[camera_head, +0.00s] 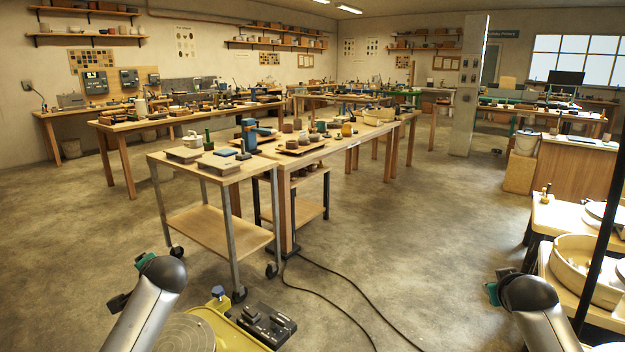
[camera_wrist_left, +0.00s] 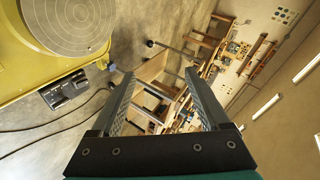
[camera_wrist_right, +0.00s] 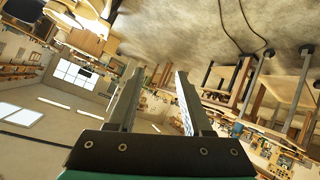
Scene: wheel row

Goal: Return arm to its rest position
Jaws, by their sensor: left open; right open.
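My left gripper (camera_wrist_left: 160,100) is open in the left wrist view, with nothing between its fingers. In the head view my left arm comes in at the lower left, and its gripper cannot be made out clearly. My right gripper (camera_wrist_right: 155,100) is open and empty in the right wrist view. My right arm shows at the lower right of the head view. Both grippers are in the air, apart from any object. The wrist views look out over the room, tilted.
A wheeled cart (camera_head: 205,217) stands ahead, left of middle, beside a long wooden table (camera_head: 345,140). A yellow pottery wheel (camera_head: 235,330) is at the bottom, near my left arm. A round basin (camera_head: 575,262) is at the right. Cables (camera_head: 330,290) cross the open floor.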

